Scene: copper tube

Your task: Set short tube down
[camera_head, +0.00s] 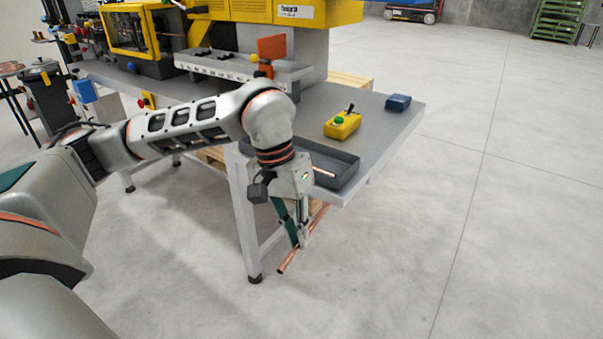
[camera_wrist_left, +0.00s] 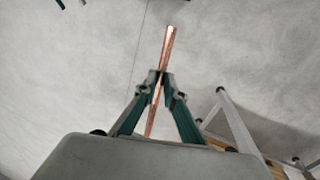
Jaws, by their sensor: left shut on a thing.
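My left gripper (camera_head: 300,243) is shut on a copper tube (camera_head: 287,262), held in the air in front of the grey table's near edge. The tube slants, with one end low at the left and the other up at the right, partly behind the fingers. In the left wrist view the fingers (camera_wrist_left: 160,78) grip the tube (camera_wrist_left: 169,45), which sticks out beyond the tips over bare floor. A dark tray (camera_head: 345,175) sits on the table just behind the gripper; another copper piece (camera_head: 324,172) shows in it, partly hidden by my wrist. My right gripper is not in view.
The grey table (camera_head: 395,125) carries a yellow control box (camera_head: 342,125) with a green button and a lever, and a small blue block (camera_head: 398,103). A yellow machine (camera_head: 135,30) stands at the back left.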

